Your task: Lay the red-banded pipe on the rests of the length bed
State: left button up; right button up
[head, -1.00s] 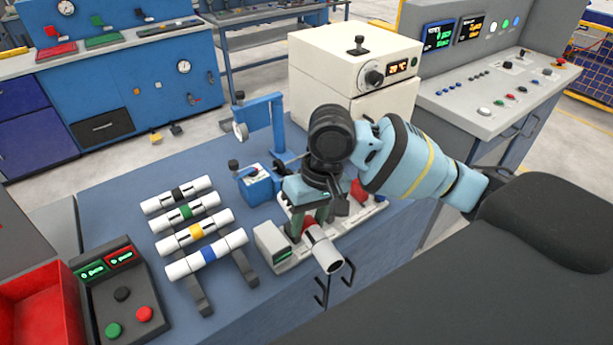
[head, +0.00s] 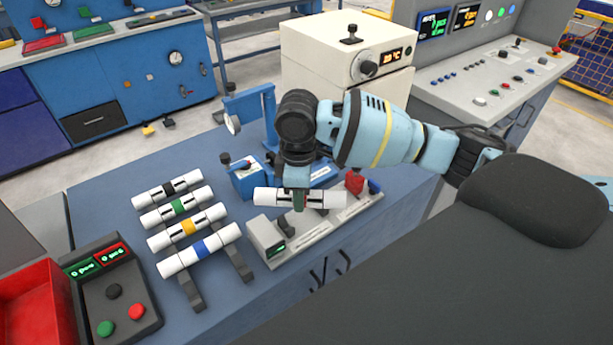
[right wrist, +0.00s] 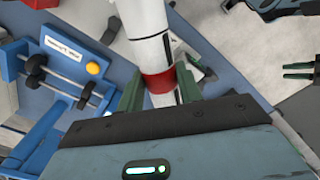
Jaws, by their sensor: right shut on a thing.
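The red-banded pipe (head: 268,197) is white and lies roughly level and crosswise in the head view. My right gripper (head: 300,204) is shut on it near the middle. In the right wrist view the green fingers (right wrist: 147,88) sit either side of the red band (right wrist: 158,80). The length bed (head: 312,240) is a light grey base with a grey display block (head: 264,236) at its left end and a red part (head: 354,183) at its right. The pipe appears held above the bed, partly covering it, so the rests are mostly hidden.
A dark rack (head: 240,266) left of the bed carries several banded white pipes, the blue-banded one (head: 199,251) in front. A blue gauge stand (head: 250,180) stands close behind the bed. A button box (head: 117,290) and red bin (head: 38,310) are at left.

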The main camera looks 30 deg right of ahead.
aim_at(305, 216)
pick_arm(q)
jog(key=shift+s+f, duration=0.2)
pick_arm(e)
jog(key=w+d+f+n+t, duration=0.1)
jog(key=w+d+n, duration=0.3)
jog(key=n, duration=0.4)
jog(key=shift+w+d+f+t, duration=0.2)
jog(key=shift+d+f+t, duration=0.1)
jog(key=shift+d+t, duration=0.1)
pick_arm(q)
jog(key=shift+d, duration=0.1)
pick_arm(e)
jog(key=shift+f, duration=0.1)
